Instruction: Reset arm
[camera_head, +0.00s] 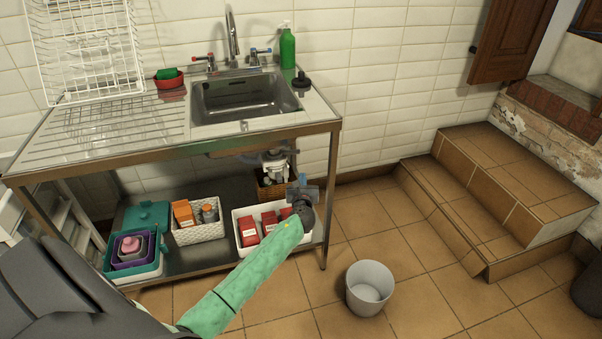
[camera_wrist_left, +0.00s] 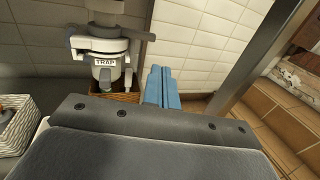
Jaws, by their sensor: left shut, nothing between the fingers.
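My left arm, in a green sleeve, reaches in from the lower left of the head view. Its left gripper (camera_head: 303,181) is in front of the sink stand's right side, below the counter. In the left wrist view its blue fingers (camera_wrist_left: 162,88) are together, with nothing seen between them. A white drain trap (camera_wrist_left: 106,62) labelled TRAP is beyond the fingers and to their left in that view. My right gripper does not show.
The metal sink stand (camera_head: 170,144) has a lower shelf with a teal bin (camera_head: 148,272), a white basket (camera_head: 198,232) and a white tray (camera_head: 243,240) of red boxes. A grey bucket (camera_head: 369,275) stands on the floor.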

